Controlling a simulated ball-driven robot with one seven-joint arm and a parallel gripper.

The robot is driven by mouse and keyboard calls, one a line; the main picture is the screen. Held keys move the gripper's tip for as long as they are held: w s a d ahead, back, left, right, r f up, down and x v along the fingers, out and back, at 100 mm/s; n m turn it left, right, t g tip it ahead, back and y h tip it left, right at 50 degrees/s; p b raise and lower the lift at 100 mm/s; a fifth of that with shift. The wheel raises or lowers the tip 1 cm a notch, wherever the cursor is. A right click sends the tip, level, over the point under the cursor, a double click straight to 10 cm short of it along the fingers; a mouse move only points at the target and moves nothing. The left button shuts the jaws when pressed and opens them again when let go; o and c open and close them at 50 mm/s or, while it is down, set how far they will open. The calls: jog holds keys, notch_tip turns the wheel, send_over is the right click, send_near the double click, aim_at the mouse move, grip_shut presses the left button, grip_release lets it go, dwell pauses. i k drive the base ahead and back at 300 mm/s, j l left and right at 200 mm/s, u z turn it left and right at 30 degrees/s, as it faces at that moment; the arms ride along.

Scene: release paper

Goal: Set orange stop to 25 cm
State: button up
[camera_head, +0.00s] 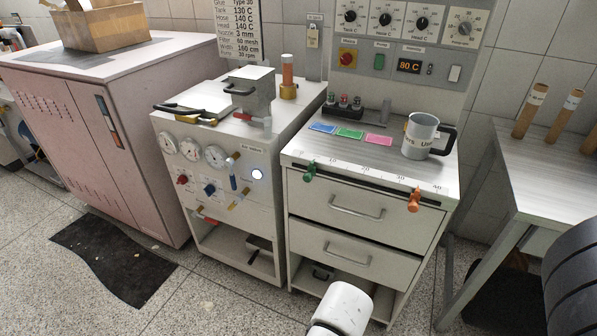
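The orange stop (414,199) hangs on the rail along the front top edge of the white drawer cabinet (300,215). A printed scale (366,170) runs along that edge with numbers rising to the right. The orange stop sits between the 30 and the 40 marks; its exact reading is too small to tell. A green stop (309,171) is on the same rail at the left end, left of the 10 mark.
A grey mug (421,136) stands on the cabinet top behind the orange stop, beside pink, green and blue cards (349,133). Two drawer handles (357,208) stick out below the rail. A bench (530,165) stands at right.

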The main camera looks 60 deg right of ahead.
aim_at(413, 206)
jog(key=z, duration=1.55)
